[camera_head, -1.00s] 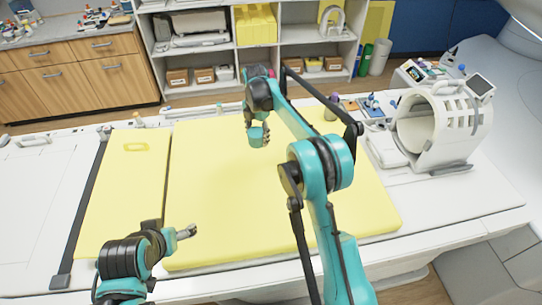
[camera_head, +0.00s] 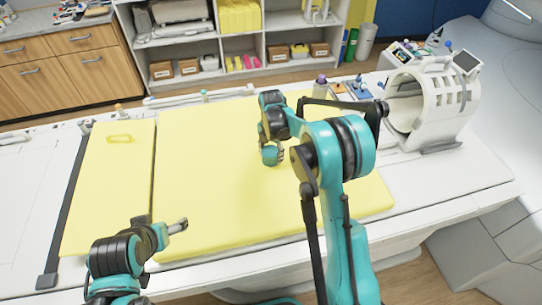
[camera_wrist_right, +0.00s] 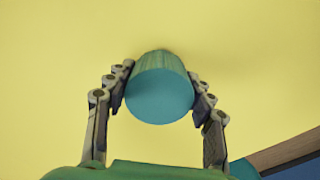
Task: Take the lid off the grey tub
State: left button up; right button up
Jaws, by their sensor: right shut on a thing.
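My right gripper (camera_head: 272,158) is over the yellow pad, right of its middle. In the right wrist view its two fingers (camera_wrist_right: 160,92) are shut on the sides of a teal cylindrical tub (camera_wrist_right: 160,95), whose round flat end faces the camera. The tub also shows small in the head view (camera_head: 270,153), partly covered by the fingers. No grey tub and no separate lid can be made out. My left gripper (camera_head: 180,226) is at the front left, over the pad's near edge and away from the tub. Its fingers are too small to judge.
The yellow pad (camera_head: 200,190) is mostly bare, with a narrower yellow pad (camera_head: 105,200) to its left. A white ring-shaped scanner (camera_head: 440,105) stands at the right, with small items (camera_head: 350,88) behind the pad's far right. Shelves (camera_head: 190,66) stand behind.

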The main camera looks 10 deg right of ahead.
jog(key=shift+f, duration=0.2)
jog(key=o, duration=1.3)
jog(key=shift+r, duration=0.1)
